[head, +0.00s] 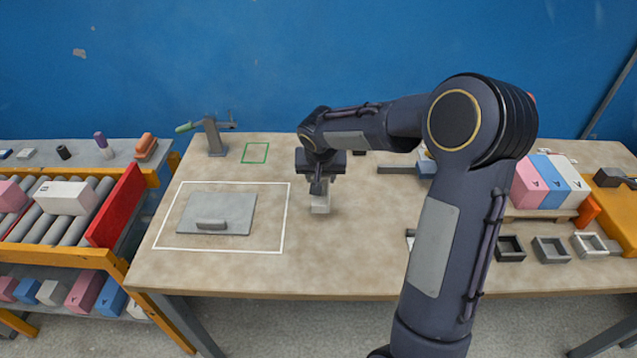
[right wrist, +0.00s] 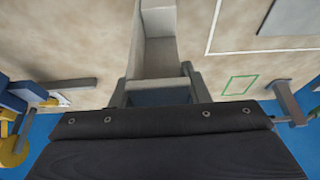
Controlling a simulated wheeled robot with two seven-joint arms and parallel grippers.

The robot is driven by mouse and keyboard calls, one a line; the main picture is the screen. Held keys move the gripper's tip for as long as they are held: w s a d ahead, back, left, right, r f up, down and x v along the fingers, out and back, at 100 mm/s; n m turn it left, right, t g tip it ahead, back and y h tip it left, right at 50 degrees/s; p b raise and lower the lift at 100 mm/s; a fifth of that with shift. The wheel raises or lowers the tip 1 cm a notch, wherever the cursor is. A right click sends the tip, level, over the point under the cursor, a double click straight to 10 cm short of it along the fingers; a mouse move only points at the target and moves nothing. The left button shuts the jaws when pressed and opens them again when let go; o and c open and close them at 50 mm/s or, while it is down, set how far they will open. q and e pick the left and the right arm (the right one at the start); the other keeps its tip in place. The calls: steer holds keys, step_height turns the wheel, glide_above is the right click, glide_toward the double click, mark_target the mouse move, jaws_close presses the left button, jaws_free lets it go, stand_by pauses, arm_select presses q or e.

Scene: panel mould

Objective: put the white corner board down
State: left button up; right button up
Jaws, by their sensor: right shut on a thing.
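My right gripper (head: 318,187) is over the middle of the table, pointing down, shut on the white corner board (head: 320,205). The board shows below the fingers, just right of the white outline. In the right wrist view the board (right wrist: 160,55) looks like a pale L-shaped piece, with a finger of the gripper (right wrist: 158,88) on each side of it. Its lower end is at or close to the tabletop; I cannot tell if it touches. My left gripper is not in view.
A grey plate with a handle (head: 235,208) lies inside the white outline (head: 286,215) on the table (head: 345,265). A green outline (head: 255,153) and a green-handled clamp (head: 214,138) are behind. Coloured blocks (head: 550,180) and small trays (head: 550,249) are at right. The front middle is clear.

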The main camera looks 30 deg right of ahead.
steer(key=shift+w+f, duration=0.3)
steer(key=shift+f, duration=1.65)
steer(key=shift+f, duration=0.2)
steer(key=o, duration=1.3)
steer(key=shift+r, duration=0.15)
